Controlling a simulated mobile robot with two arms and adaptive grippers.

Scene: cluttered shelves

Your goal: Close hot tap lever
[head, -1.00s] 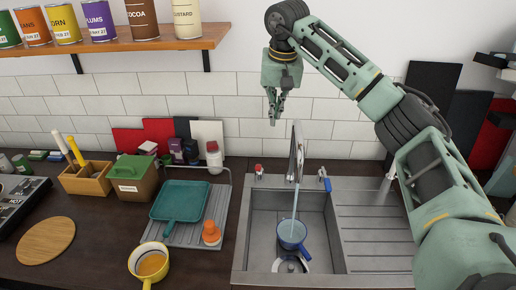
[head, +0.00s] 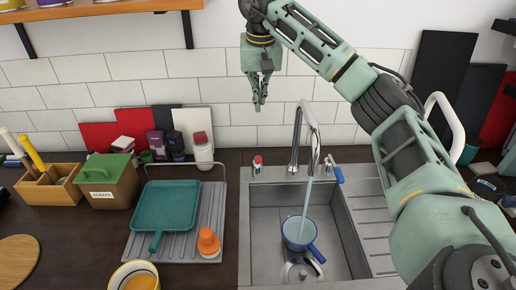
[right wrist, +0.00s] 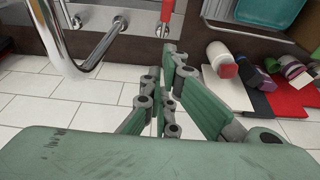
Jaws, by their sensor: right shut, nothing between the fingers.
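The hot tap lever (head: 257,162), with a red handle, stands at the sink's back left edge; it also shows at the top of the right wrist view (right wrist: 167,12). A blue tap lever (head: 338,174) is right of the chrome spout (head: 314,125). Water runs from the spout into a blue pot (head: 291,240) in the sink. My right gripper (head: 259,106) is shut and empty, pointing down, above the red lever in the head view and apart from it. Its fingers show in the right wrist view (right wrist: 170,62). My left gripper is out of view.
The sink (head: 244,220) has a drainboard on its right. On its left are a grey rack (head: 213,215), a teal pan (head: 165,205) and a white bottle with a red cap (head: 203,152). A tiled wall (head: 110,95) rises close behind the taps.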

